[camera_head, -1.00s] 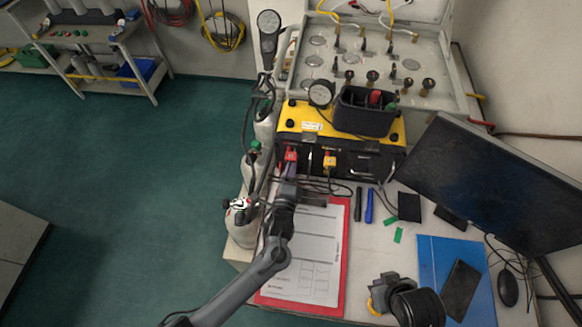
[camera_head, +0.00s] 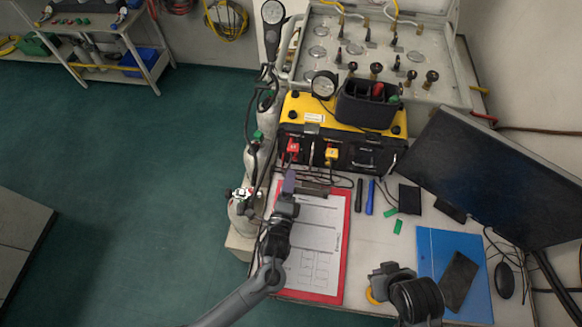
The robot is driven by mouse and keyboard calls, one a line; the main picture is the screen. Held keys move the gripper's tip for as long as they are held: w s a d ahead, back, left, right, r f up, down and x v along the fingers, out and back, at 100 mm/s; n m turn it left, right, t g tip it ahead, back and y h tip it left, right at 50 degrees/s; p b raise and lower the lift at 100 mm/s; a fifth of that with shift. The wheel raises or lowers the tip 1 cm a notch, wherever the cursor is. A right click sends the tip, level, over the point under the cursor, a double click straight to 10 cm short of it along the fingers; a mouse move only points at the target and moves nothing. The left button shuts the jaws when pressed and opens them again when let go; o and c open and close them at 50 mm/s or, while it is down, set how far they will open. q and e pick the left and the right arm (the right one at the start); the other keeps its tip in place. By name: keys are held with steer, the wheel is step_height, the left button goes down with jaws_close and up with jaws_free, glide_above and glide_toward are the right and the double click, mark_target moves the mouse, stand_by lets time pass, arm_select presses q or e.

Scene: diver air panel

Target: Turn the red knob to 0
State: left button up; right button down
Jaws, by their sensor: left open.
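The red knob (camera_head: 292,147) is on the front face of a yellow-and-black panel box (camera_head: 315,112), at its left. A yellow knob (camera_head: 331,153) sits to its right on the same face. My left gripper (camera_head: 302,183) is open and empty, in front of the box over the top of a clipboard. Its fingers point toward the box, and a gap shows between them and the red knob. The scale around the red knob is too small to read.
A red clipboard (camera_head: 346,225) with paper lies under my left arm. Cylinders with hoses (camera_head: 243,212) stand close on the left. A black caddy (camera_head: 365,108) sits on the box.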

arm_select(q)
steer(key=shift+s+a, duration=0.15)
steer(key=shift+s, duration=0.55)
steer(key=shift+s+a, duration=0.1)
steer(key=shift+s, duration=0.6)
